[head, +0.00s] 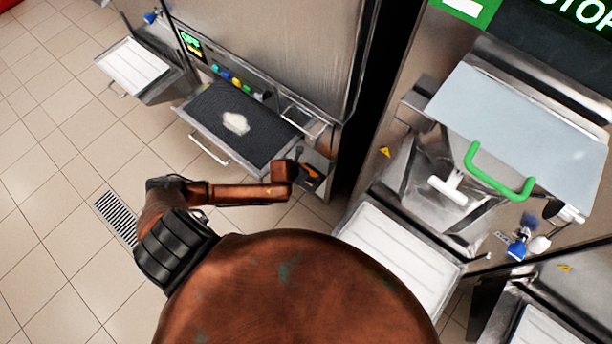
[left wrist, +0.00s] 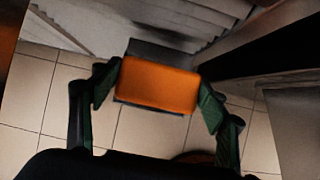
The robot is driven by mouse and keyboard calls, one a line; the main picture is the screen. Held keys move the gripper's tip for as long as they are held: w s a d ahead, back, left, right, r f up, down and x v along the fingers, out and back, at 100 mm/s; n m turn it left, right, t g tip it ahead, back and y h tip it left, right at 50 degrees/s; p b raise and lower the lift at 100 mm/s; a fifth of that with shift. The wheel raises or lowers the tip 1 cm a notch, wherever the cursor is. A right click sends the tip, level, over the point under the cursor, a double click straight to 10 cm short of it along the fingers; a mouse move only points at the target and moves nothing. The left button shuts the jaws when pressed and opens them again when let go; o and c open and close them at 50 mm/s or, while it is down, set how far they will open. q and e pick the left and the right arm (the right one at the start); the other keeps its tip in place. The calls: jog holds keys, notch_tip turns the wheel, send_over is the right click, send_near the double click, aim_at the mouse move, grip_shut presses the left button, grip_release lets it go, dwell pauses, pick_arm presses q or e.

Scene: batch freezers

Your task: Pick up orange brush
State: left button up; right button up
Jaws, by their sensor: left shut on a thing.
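The orange brush (head: 311,179) is at the steel freezer's lower right corner, mostly hidden by my gripper in the head view. In the left wrist view its orange block (left wrist: 158,84) lies between the two dark green fingers, with a grey part behind it. My left gripper (head: 300,170) is shut on the brush. I cannot tell whether the brush still touches the steel holder (head: 318,190) around it. My right gripper is not in view.
A dark mat tray (head: 205,95) with a white patch is left of the gripper. White trays stand at the far left (head: 135,66) and lower right (head: 385,252). A green handle (head: 498,180) is on the right machine. Tiled floor (head: 60,220) is free at left.

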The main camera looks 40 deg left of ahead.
pick_arm(q)
jog(key=r, duration=0.2)
jog(key=r+p, duration=0.1)
jog(key=shift+s+r, duration=0.2)
jog(key=shift+s, duration=0.1)
jog(key=s+a+p, duration=0.1)
jog(key=s+p, duration=0.1)
jog(key=s, duration=1.7)
jog(key=shift+a+f, duration=0.25)
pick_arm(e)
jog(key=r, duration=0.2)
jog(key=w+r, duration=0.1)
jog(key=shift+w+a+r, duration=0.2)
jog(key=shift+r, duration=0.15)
